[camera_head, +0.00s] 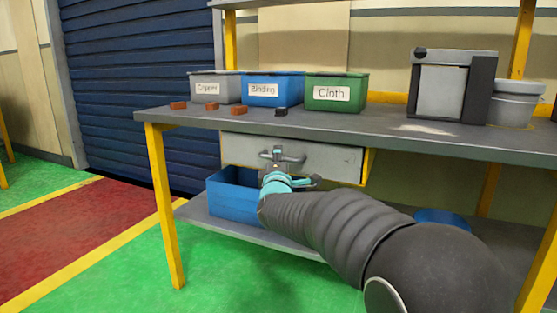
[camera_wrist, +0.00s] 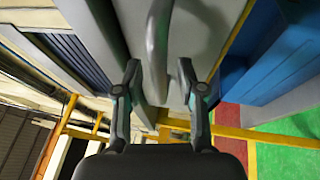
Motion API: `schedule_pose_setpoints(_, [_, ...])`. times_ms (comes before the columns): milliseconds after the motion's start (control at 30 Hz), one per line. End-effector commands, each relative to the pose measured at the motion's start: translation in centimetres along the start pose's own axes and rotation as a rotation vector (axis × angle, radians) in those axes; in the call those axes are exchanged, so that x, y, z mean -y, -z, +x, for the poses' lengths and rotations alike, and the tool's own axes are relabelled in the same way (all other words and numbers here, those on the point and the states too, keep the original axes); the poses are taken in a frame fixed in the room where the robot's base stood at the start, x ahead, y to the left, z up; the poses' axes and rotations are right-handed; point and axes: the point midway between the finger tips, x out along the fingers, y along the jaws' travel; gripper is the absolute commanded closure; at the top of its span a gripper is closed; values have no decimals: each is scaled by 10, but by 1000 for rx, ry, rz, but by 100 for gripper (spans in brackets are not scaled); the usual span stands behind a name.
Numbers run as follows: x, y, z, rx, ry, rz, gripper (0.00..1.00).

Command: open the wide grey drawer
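The wide grey drawer (camera_head: 335,160) is under the grey tabletop, its front appearing close beneath the table edge. Its grey bar handle (camera_wrist: 156,50) runs between my two fingers in the wrist view. My gripper (camera_wrist: 159,72) is open, with one finger on each side of the handle and visible gaps to it. In the head view my gripper (camera_head: 291,174) is at the drawer front, just below the handle area, and partly covers it. Whether a finger touches the handle is hard to tell there.
A blue bin (camera_head: 228,194) stands on the lower shelf beneath the drawer. Grey, blue (camera_head: 273,89) and green (camera_head: 335,93) labelled bins, several small blocks and a grey-black device (camera_head: 453,87) stand on the tabletop (camera_head: 400,132). Yellow table legs (camera_head: 165,205) stand at the sides.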

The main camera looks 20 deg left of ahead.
Motion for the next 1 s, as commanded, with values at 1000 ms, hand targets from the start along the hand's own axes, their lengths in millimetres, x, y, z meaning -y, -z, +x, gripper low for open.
schedule_pose_setpoints(1000, [-4, 6, -10, -2, 1, 1, 100])
